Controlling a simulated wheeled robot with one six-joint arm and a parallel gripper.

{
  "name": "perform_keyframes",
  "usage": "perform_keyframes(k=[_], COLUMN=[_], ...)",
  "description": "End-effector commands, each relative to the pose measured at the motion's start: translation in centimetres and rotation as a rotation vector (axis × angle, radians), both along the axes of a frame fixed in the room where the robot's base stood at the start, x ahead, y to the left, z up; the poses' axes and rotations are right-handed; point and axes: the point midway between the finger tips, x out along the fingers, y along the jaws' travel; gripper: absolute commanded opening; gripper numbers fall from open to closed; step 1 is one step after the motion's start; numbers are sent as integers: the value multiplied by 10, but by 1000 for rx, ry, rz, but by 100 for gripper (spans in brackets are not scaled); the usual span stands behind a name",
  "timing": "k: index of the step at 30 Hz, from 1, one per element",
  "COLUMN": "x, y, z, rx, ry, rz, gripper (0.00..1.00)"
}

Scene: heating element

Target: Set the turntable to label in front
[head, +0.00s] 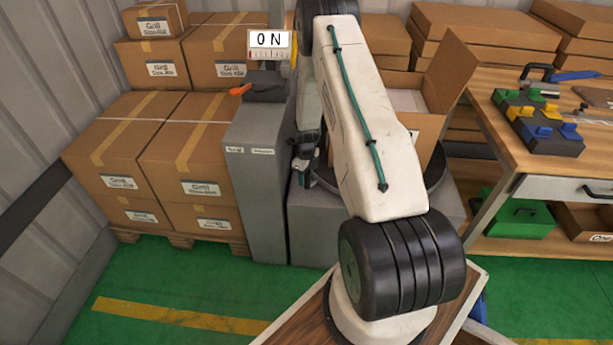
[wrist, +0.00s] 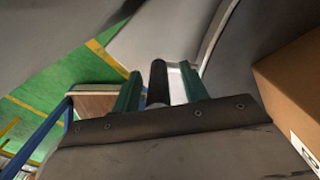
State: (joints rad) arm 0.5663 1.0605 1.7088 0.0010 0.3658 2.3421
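The turntable (head: 437,168) is a dark round disc on a grey base (head: 315,222), partly hidden behind my arm. An open cardboard box (head: 424,128) stands on it, flaps up. In the wrist view the box (wrist: 290,85) is at the right, with part of a white label (wrist: 304,149) on its side. My gripper (head: 303,165) is at the left edge of the turntable. In the wrist view its green fingers (wrist: 159,90) stand apart on either side of a black upright post (wrist: 158,78), with narrow gaps visible. Contact with the post cannot be told.
Stacked cartons (head: 120,150) are farther left. A wooden workbench (head: 500,110) is at right. Green floor is free in front.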

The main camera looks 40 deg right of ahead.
Motion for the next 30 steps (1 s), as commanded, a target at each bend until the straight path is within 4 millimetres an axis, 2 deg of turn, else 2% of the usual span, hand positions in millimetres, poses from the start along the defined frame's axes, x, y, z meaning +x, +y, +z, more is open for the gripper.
perform_keyframes(k=[5, 18, 23, 30], x=[-1, 0, 0, 0], y=[0, 0, 0, 0], z=[4, 70, 77, 78], rx=[1, -1, 1, 1], ry=[1, -1, 1, 1], rz=[0, 0, 0, 0], gripper=[44, 44, 44, 44])
